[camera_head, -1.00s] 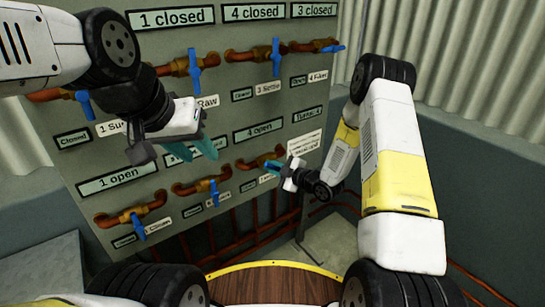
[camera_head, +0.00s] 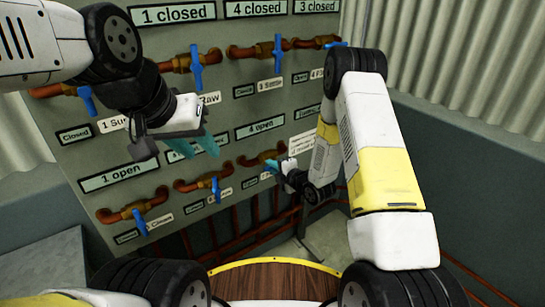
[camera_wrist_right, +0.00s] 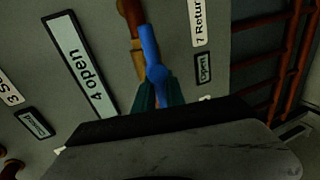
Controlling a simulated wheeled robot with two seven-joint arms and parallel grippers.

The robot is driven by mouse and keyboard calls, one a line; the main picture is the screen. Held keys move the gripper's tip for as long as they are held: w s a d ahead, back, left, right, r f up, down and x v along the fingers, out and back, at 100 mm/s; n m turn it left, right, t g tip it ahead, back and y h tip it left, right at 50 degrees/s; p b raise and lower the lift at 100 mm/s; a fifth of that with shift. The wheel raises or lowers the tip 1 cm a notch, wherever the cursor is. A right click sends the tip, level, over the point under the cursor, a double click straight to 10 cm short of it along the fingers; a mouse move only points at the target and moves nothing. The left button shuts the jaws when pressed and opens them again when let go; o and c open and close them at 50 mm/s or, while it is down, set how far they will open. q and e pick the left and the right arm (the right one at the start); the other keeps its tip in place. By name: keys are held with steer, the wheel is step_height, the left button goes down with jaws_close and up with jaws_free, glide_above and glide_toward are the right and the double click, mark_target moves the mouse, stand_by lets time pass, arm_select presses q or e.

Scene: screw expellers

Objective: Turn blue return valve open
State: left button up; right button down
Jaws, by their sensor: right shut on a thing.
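The blue return valve handle (camera_wrist_right: 151,50) shows in the right wrist view, beside a label reading "7 Return". Its brass and orange pipe (camera_wrist_right: 133,28) runs behind it, and the handle looks roughly in line with that pipe there. My right gripper (camera_wrist_right: 158,92) is shut on the handle, with a teal finger on each side. In the head view my right gripper (camera_head: 273,166) is at the right end of the panel's lower row and hides most of the handle. My left gripper (camera_head: 196,148) is open and empty in front of the panel's middle.
The grey panel (camera_head: 225,120) carries other blue-handled valves in two rows, such as one in the lower row (camera_head: 215,190) and one above (camera_head: 278,50). Red pipes (camera_head: 255,235) run below. A wooden, yellow-rimmed surface (camera_head: 275,278) is at the bottom.

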steer(key=shift+f, duration=0.1)
stand_by(0.4)
steer(key=c, duration=1.4)
jaws_free()
steer(key=v, duration=0.7)
steer(key=shift+s+d, duration=0.2)
steer(key=shift+s, duration=0.1)
steer(key=shift+r, duration=0.2)
